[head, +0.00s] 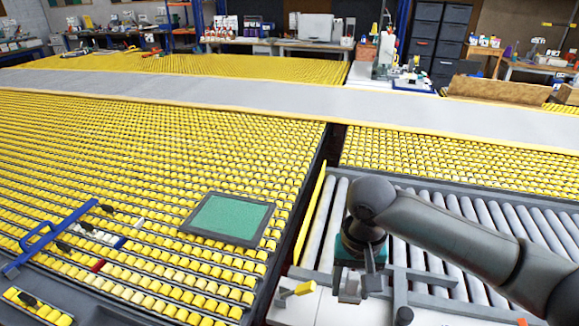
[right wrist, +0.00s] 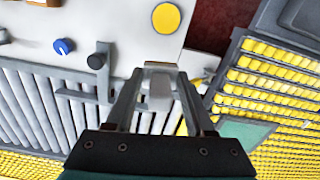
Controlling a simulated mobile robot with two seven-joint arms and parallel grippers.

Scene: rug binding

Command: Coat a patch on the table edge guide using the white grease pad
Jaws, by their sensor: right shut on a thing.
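My right gripper (head: 358,288) points down over the front end of the grey roller section, close to a white machine top. The gripper also shows there (right wrist: 160,75). A grey bar (head: 430,278) crosses the rollers just right of the gripper and may be the edge guide; I cannot tell for sure. Whether the pad touches any surface is not clear. My left gripper is not in view.
The white machine top (right wrist: 120,25) carries a yellow disc (right wrist: 167,18) and a blue knob (right wrist: 64,46). A yellow strip (head: 313,215) edges the rollers (head: 330,220). A green panel in a grey frame (head: 230,215) and a blue-handled tool (head: 50,235) lie on the yellow roller table at left.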

